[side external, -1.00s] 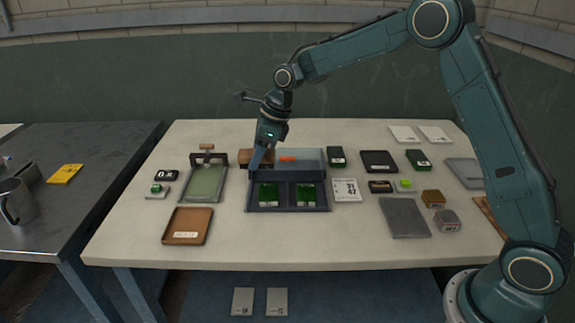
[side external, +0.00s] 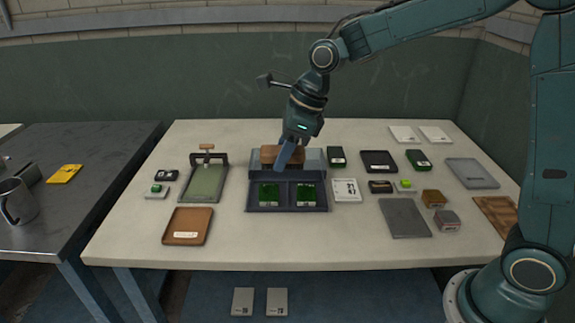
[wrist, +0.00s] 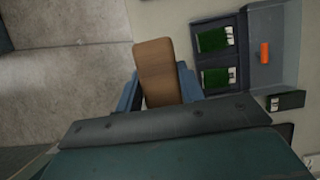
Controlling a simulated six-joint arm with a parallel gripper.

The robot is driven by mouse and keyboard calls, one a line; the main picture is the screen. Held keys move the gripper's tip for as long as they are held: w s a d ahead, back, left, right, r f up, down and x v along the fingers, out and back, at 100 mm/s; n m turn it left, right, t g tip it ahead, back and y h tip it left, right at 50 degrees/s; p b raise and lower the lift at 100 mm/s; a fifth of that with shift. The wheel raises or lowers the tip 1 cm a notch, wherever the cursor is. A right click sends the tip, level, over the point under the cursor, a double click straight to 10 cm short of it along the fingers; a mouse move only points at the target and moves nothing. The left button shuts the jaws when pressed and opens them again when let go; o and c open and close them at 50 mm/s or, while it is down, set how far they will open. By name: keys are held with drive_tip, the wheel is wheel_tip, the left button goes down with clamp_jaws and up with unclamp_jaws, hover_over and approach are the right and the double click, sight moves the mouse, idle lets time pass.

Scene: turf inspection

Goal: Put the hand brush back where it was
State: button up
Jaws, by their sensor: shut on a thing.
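The hand brush shows as a brown wooden block (side external: 270,154), also large in the wrist view (wrist: 154,65). My gripper (side external: 286,155) is shut on it; in the wrist view my blue fingers (wrist: 159,90) flank the block on both sides. In the side view the brush overlaps the grey tray part (side external: 316,160) behind the two green turf samples (side external: 269,194); I cannot tell its exact height. Its bristles are hidden. The orange cylinder (wrist: 265,53) lies in that grey part in the wrist view and is hidden in the side view.
Left of the dark two-slot tray (side external: 288,209) stands a press-like frame with a green plate (side external: 204,184). A brown tray (side external: 187,226) lies front left. A white card (side external: 346,190), dark boxes and a grey slab (side external: 404,218) lie right. The table front centre is clear.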

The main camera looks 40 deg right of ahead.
drive_tip(key=shift+f, duration=0.1)
hover_over(277, 235)
drive_tip(key=s+d, duration=0.1)
wheel_tip(277, 235, down, 16)
drive_tip(key=shift+s, duration=0.1)
drive_tip(key=shift+f, duration=0.1)
drive_tip(key=shift+f, duration=1.8)
drive_tip(key=shift+f, duration=0.1)
drive_tip(key=o, duration=0.9)
